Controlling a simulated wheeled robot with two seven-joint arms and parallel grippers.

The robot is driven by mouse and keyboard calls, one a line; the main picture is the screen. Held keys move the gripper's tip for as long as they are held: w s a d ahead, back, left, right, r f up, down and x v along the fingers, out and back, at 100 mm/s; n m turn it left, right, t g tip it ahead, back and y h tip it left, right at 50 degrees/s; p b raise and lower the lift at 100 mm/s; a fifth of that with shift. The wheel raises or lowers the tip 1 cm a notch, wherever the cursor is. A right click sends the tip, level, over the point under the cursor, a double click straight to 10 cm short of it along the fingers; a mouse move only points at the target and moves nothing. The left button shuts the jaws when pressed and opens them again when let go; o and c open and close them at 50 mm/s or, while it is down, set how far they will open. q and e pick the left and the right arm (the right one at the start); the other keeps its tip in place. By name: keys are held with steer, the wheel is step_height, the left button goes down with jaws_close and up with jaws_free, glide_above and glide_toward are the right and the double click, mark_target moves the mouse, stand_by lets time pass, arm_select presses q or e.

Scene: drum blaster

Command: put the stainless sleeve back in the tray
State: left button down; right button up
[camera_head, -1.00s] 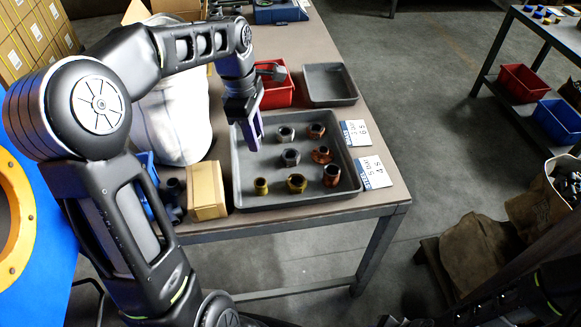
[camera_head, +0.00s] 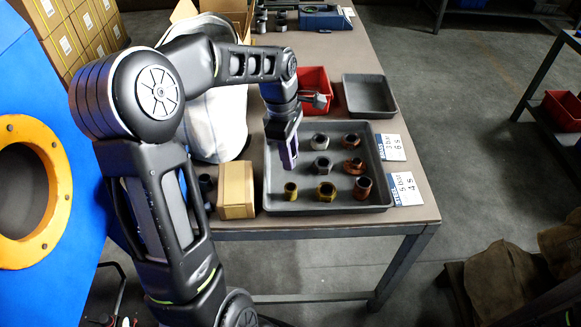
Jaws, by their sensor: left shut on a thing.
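The grey tray (camera_head: 330,204) lies on the table with several sleeves or fittings standing in it. Two are grey, a far one (camera_head: 319,141) and a middle one (camera_head: 321,166). My left gripper (camera_head: 288,166) points down over the tray's left part and is shut. Its fingers hide what they hold, which I take to be the stainless sleeve. I cannot tell whether it touches the tray floor. My right gripper is out of view.
A cardboard box (camera_head: 236,190) stands just left of the tray. A red bin (camera_head: 315,88) and an empty grey tray (camera_head: 369,96) are behind it. Printed cards (camera_head: 405,188) lie at its right edge. A white, cloth-like bulk (camera_head: 225,115) stands behind my left arm.

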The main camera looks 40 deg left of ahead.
mark_target(292, 178)
arm_select(q)
step_height(292, 178, down, 5)
stand_by(0.3)
steer(key=shift+f, duration=0.1)
steer(key=c, duration=1.1)
jaws_free()
steer(key=shift+c, duration=0.2)
